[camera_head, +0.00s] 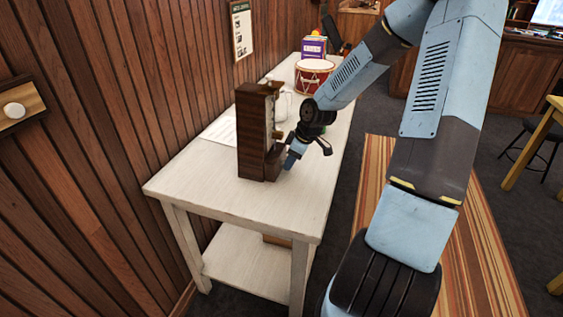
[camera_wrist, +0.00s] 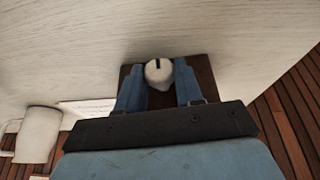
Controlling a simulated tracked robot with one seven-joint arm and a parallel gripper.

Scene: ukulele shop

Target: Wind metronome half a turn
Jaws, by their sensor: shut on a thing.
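The metronome (camera_head: 252,135) is a tall dark wooden case standing upright on the white table. Its side face shows as a brown panel in the wrist view (camera_wrist: 205,76). A pale round winding knob (camera_wrist: 158,72) with a dark slot mark pointing toward the picture's top sits on that panel. My gripper (camera_wrist: 158,84) is shut on the knob, one blue finger on each side. In the head view my gripper (camera_head: 291,160) is low against the metronome's right side, and the knob is hidden there.
The white table (camera_head: 230,200) has bare room at its front. A white mug (camera_wrist: 38,135) and a paper sheet (camera_head: 219,129) are near the metronome. A red drum (camera_head: 313,77) and a purple box (camera_head: 314,47) stand farther back. A wood-panelled wall (camera_head: 100,150) runs along the left.

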